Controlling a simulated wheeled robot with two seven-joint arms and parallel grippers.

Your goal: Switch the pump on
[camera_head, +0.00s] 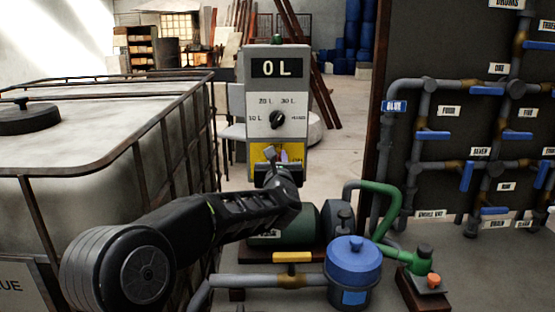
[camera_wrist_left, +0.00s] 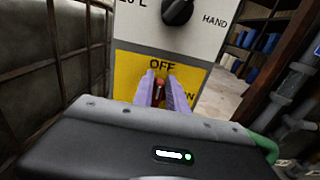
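The grey pump control box (camera_head: 277,90) stands ahead, with a "0 L" display (camera_head: 277,68), a black dial (camera_head: 278,120) and a yellow switch panel (camera_head: 260,155) low on its front. In the left wrist view the panel (camera_wrist_left: 130,65) reads OFF above and ON at lower right. A red-brown switch lever (camera_wrist_left: 159,92) shows between the pale purple fingers of my left gripper (camera_wrist_left: 163,82), which close in on both its sides. In the head view my left gripper (camera_head: 284,157) covers the lower panel. The green pump (camera_head: 302,225) is partly behind my arm. My right gripper is out of view.
A large caged white tank (camera_head: 90,140) fills the left. A blue-lidded filter (camera_head: 354,262), a yellow-handled valve (camera_head: 292,257) and green pipe (camera_head: 378,190) stand low in front. A dark board with labelled pipes and blue-handled valves (camera_head: 433,135) stands at right.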

